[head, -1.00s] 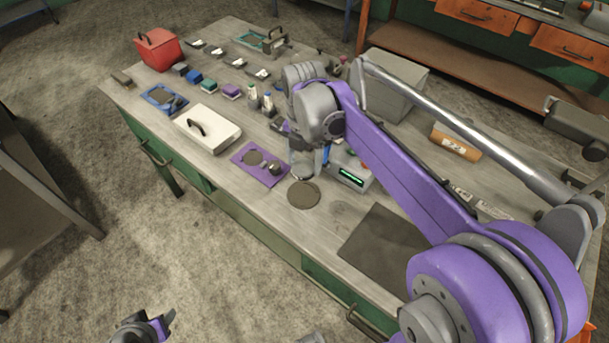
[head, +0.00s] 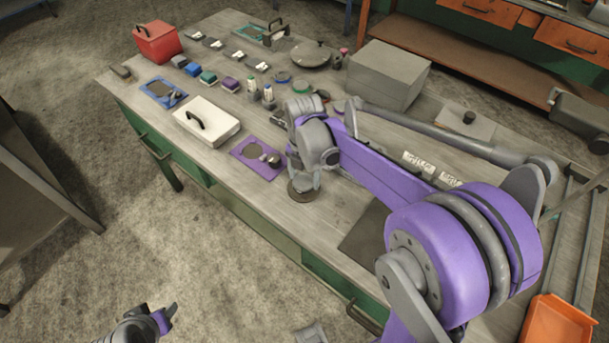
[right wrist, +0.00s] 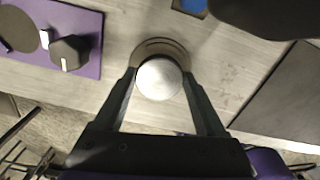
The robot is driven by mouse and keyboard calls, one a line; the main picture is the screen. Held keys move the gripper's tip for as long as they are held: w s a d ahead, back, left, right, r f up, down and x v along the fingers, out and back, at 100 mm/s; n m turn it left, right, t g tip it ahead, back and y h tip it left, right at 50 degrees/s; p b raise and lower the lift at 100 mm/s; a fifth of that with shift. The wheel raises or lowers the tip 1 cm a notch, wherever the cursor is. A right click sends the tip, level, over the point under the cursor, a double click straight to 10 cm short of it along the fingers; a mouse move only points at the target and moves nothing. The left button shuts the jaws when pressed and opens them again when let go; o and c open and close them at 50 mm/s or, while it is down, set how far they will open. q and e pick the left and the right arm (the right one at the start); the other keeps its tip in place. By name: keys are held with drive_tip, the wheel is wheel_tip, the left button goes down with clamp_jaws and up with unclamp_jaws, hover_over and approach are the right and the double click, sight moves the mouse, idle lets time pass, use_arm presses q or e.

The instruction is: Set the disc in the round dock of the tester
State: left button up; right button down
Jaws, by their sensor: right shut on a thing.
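My right gripper (right wrist: 160,88) is shut on a silver round thing (right wrist: 158,80), which looks like the disc. It is held over a dark round pad (right wrist: 164,47) on the bench; I cannot tell whether they touch. In the head view my right gripper (head: 303,186) is directly over that pad (head: 302,195) and mostly hides it. The grey box with a green display, likely the tester, is hidden behind my right arm. A purple plate (head: 246,144) with a dark round patch and a dark knob lies left of the gripper. My left gripper (head: 168,314) is low at the left, away from the bench; its jaws are unclear.
A white case (head: 215,120) with a black handle, a blue tray (head: 152,84) and a red box (head: 157,43) stand left on the bench. A large grey box (head: 388,75) stands behind my right arm. A dark mat (head: 362,235) lies right of the gripper.

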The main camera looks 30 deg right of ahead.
sight(304, 180)
drive_tip(key=shift+f+b, duration=0.45)
drive_tip(key=shift+f, duration=0.1)
unclamp_jaws()
drive_tip(key=shift+r, duration=0.15)
wheel_tip(304, 180, up, 12)
drive_tip(key=r+p, duration=0.1)
drive_tip(key=p, duration=0.1)
drive_tip(key=s+a+f+m+t, duration=0.1)
drive_tip(key=s+a+f+m, duration=0.1)
drive_tip(key=s+m, duration=0.3)
drive_tip(key=s+a+f+m+t, duration=0.2)
drive_tip(key=s+f+m, duration=0.2)
drive_tip(key=m, duration=0.6)
drive_tip(key=s+a+f+m+t, duration=0.2)
drive_tip(key=s+f+m, duration=0.1)
drive_tip(key=s+m, duration=0.3)
drive_tip(key=shift+a+m, duration=0.25)
drive_tip(key=shift+m, duration=0.95)
drive_tip(key=shift+s+a+f+m, duration=0.1)
drive_tip(key=shift+s+f+m, duration=0.25)
drive_tip(key=shift+m, duration=0.35)
